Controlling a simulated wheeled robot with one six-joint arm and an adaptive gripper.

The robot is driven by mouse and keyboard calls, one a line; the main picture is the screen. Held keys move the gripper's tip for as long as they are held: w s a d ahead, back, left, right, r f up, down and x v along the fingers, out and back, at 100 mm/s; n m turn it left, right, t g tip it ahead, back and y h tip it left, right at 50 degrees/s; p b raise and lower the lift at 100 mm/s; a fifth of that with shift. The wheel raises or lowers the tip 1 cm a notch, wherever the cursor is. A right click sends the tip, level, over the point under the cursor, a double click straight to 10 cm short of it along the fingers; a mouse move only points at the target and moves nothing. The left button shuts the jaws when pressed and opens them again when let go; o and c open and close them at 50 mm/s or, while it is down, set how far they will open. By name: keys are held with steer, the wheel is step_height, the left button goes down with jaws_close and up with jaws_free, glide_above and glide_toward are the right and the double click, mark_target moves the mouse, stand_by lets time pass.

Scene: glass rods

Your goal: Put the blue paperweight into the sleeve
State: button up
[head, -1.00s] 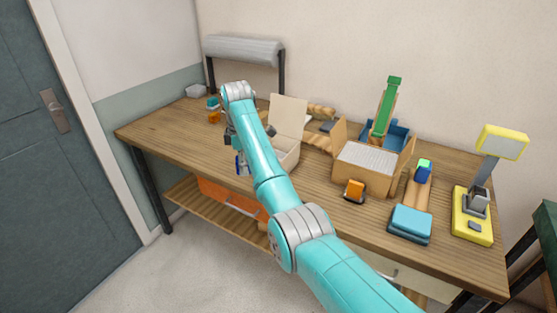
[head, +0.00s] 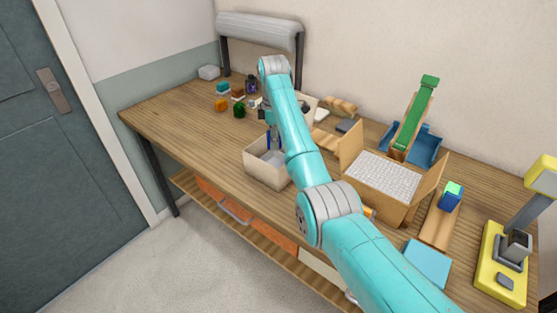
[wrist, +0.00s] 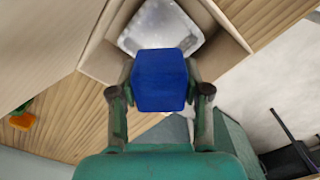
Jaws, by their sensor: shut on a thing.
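The blue paperweight (wrist: 162,80) is a deep blue block with bevelled edges. My gripper (wrist: 160,85) is shut on it, one finger on each side. In the wrist view it overlaps an open cream box (wrist: 98,58) with a pale, silvery, glossy lining (wrist: 150,22), which may be the sleeve. In the head view the box (head: 264,177) stands near the table's front edge, its lid partly behind my arm. The paperweight shows there as a narrow blue patch (head: 269,141) above the box opening. Its height above the lining is hard to tell.
An open carton (head: 368,205) with bubble wrap stands right of my arm. Several small items, including an orange block (head: 221,105) and a green one (head: 239,110), lie at the back left. A yellow device (head: 492,280) stands far right. The front left table is clear.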

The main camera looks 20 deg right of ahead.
step_height(320, 180, down, 9)
steer(key=shift+r, duration=0.2)
steer(key=shift+f, duration=0.3)
steer(key=o, duration=1.1)
steer(key=shift+r, duration=4.05)
